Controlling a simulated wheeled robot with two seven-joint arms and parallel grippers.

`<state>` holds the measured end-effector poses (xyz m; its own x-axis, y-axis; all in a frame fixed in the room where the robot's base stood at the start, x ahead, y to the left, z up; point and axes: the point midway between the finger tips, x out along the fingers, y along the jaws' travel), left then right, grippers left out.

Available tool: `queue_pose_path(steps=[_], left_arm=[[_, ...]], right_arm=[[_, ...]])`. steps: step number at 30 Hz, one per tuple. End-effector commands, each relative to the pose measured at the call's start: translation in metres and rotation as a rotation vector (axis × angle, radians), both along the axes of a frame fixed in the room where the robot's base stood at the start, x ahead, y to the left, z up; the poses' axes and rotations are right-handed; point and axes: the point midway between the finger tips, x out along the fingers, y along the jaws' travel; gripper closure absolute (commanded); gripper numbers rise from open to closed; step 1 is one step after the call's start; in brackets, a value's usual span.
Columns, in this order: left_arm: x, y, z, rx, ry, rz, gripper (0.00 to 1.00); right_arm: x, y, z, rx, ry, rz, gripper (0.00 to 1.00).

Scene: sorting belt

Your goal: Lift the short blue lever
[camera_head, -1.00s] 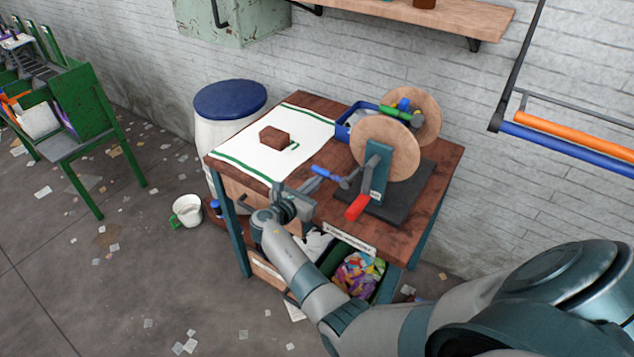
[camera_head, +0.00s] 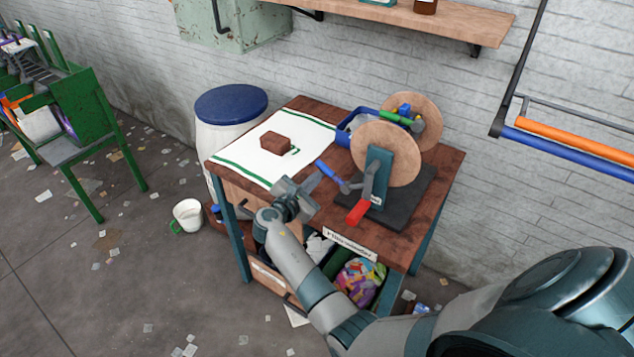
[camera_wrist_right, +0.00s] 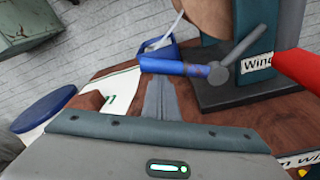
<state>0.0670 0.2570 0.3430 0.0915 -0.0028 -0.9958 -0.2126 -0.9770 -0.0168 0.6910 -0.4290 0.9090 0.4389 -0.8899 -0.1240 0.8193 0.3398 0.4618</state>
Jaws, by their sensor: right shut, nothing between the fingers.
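The short blue lever (camera_head: 328,173) sticks out to the left of the winder stand (camera_head: 379,172) on the table. It also shows in the right wrist view (camera_wrist_right: 166,66), just beyond the fingertips. My right gripper (camera_head: 309,182) is shut and empty, just left of and slightly below the blue lever. In the right wrist view its fingers (camera_wrist_right: 160,98) reach up to just below the lever; I cannot tell whether they touch it. My left gripper is not in view.
A longer red handle (camera_head: 357,212) lies to the right of my gripper. Large wooden discs (camera_head: 386,150) stand above the dark base (camera_head: 405,212). A brown block (camera_head: 275,142) rests on the white cloth (camera_head: 250,160). A blue bin (camera_head: 345,128) stands behind.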

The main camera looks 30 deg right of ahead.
Motion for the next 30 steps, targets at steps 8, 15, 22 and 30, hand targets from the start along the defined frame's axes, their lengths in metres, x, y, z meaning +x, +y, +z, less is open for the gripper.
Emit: queue_pose_path(steps=[8, 15, 22, 30], left_arm=[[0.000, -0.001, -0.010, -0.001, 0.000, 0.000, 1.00], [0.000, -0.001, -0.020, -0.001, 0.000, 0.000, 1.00], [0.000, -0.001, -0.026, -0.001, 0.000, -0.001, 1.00], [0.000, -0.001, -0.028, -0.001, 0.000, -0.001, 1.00]], right_arm=[[-0.008, -0.004, 0.020, 0.099, -0.244, -0.001, 1.00], [-0.016, -0.007, 0.033, 0.175, -0.424, -0.001, 1.00], [-0.022, -0.010, 0.041, 0.219, -0.530, -0.001, 1.00], [-0.025, -0.011, 0.045, 0.235, -0.570, -0.002, 1.00]])
